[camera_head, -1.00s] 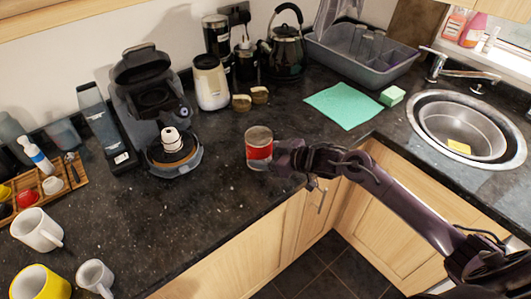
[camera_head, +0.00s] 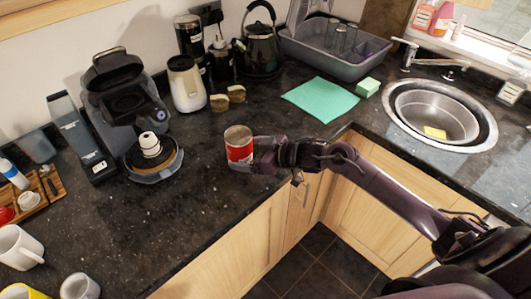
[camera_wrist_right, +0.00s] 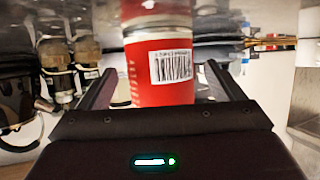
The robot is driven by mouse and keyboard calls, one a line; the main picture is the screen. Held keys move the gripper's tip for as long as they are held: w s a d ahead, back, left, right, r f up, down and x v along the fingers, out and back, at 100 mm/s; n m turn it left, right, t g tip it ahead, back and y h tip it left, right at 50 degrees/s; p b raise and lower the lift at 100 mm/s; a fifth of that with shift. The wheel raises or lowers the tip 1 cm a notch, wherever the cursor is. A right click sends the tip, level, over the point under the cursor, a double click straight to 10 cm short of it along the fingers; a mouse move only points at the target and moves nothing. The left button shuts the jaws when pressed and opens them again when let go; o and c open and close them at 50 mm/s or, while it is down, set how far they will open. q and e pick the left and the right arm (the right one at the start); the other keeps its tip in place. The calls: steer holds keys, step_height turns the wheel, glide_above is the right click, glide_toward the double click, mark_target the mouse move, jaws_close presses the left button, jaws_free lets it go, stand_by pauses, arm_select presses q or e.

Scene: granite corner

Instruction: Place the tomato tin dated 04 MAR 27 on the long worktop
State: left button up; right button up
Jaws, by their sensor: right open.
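A tin (camera_head: 239,147) with a red label and silver ends appears to stand upright on the dark speckled worktop (camera_head: 200,215), near its front edge. My right gripper (camera_head: 256,156) reaches it from the right in the head view. In the right wrist view the tin (camera_wrist_right: 160,75) is between the two fingers of the right gripper (camera_wrist_right: 160,90), which are open with visible gaps on both sides. A barcode faces the wrist camera; no date is readable. My left gripper is out of view.
A coffee machine (camera_head: 125,110) stands left of the tin, with a cream grinder (camera_head: 186,84) and black kettle (camera_head: 261,48) behind. A green cloth (camera_head: 320,99) and a sink (camera_head: 436,112) are to the right. White mugs (camera_head: 18,247) are front left. Worktop before the coffee machine is clear.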

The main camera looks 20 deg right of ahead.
steer(key=v, duration=0.9)
steer(key=shift+s+d+b, duration=0.1)
steer(key=shift+s+b, duration=0.15)
steer(key=shift+b, duration=0.15)
steer(key=shift+v, duration=0.85)
steer(key=shift+r, duration=0.1)
